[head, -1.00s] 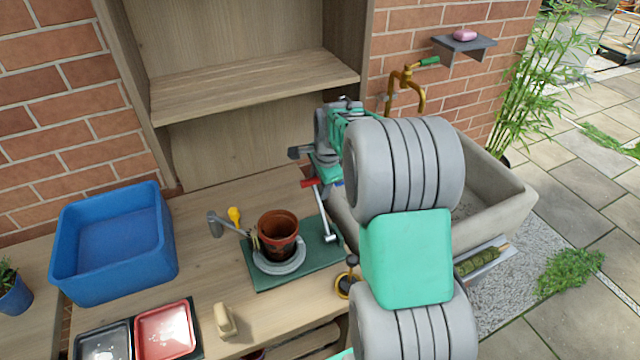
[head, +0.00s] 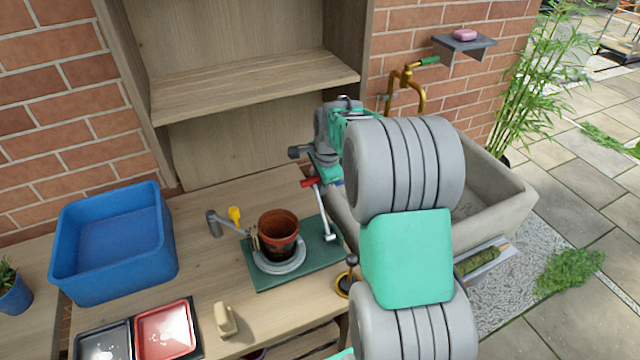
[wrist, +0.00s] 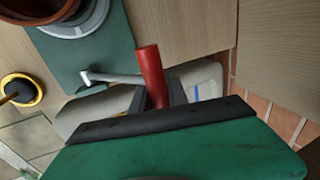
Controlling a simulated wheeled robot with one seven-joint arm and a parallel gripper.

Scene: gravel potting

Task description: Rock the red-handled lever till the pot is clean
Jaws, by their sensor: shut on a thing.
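The terracotta pot (head: 278,228) stands upright on a grey round turntable (head: 297,262) over a green base plate (head: 268,279). Its upper wall looks plain reddish; a dark band shows low on the side. A brush on an arm (head: 252,243) is at the pot's left side; I cannot tell whether it touches. The lever's silver rod (head: 324,213) rises from the plate's right side to a red handle (head: 308,183). My gripper (wrist: 156,95) is shut on the red handle (wrist: 150,72), which stands between its fingers in the wrist view. In the head view my wrist partly hides the fingers.
A blue tub (head: 112,262) stands at left, with red (head: 166,330) and dark trays before it. A stone sink (head: 500,210) with a brass tap (head: 408,88) lies right, behind my arm. A black-knobbed brass piece (head: 350,276) stands near the bench's front edge.

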